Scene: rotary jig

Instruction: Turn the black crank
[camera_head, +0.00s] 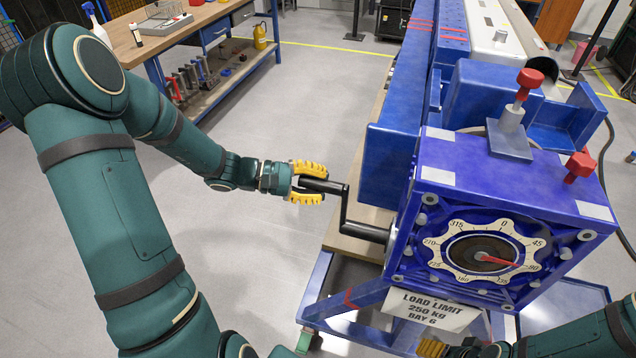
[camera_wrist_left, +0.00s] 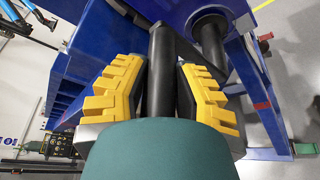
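The black crank (camera_head: 345,205) sticks out from the left side of the blue gearbox (camera_head: 480,200). Its arm rises from the hub and its handle points left, level. My left gripper (camera_head: 308,184) has its yellow fingers above and below the handle, closed against it. In the left wrist view the black handle (camera_wrist_left: 162,70) runs between both fingers (camera_wrist_left: 162,90), with hardly any gap at the tips. The round dial (camera_head: 482,254) on the gearbox front has a red pointer near 90. My right gripper (camera_head: 436,347) shows only partly at the bottom edge, and its opening is hidden.
A load limit sign (camera_head: 430,308) hangs below the dial. A workbench (camera_head: 160,40) stands at the back left. The floor between is clear.

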